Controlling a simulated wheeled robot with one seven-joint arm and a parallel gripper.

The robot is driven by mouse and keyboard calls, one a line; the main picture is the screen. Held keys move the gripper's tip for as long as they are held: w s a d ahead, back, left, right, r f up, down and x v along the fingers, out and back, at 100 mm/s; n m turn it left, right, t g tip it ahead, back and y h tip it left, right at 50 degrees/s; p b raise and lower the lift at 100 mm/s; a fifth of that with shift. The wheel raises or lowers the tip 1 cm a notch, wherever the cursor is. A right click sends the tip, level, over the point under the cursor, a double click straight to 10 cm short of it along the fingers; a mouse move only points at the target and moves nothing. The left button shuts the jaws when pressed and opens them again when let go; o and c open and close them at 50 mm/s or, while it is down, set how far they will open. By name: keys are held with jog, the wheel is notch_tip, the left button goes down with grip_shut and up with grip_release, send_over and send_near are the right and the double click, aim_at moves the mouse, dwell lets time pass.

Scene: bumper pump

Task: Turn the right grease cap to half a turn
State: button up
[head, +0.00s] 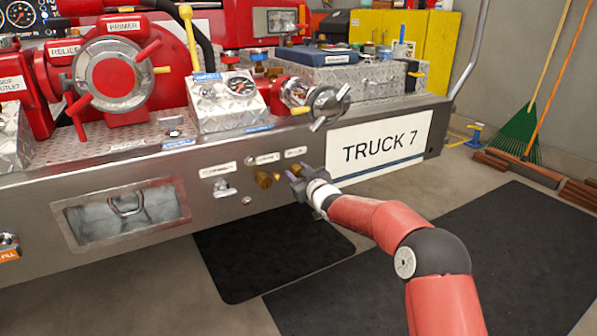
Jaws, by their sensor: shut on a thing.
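The bumper front carries a row of small fittings under white labels. A brass grease cap (263,180) sits left of my gripper, with a smaller brass piece (277,177) beside it. My gripper (293,174) is at the bumper face below the rightmost small label (295,153), its dark fingers shut on the right grease cap (296,169). Only a sliver of that cap shows between the fingers; they hide the rest, so its turn angle cannot be read.
A metal handle fitting (223,187) and a recessed tray with a ring handle (125,210) are further left on the bumper. The TRUCK 7 plate (380,148) is right of my gripper. A red valve with a handwheel (322,101) juts out above. Black mats (265,255) cover the floor.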

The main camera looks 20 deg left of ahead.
jog(key=shift+f+m, duration=0.1)
jog(key=shift+m, duration=0.4)
jog(key=o, duration=1)
jog(key=v, duration=0.8)
jog(key=shift+b, duration=0.4)
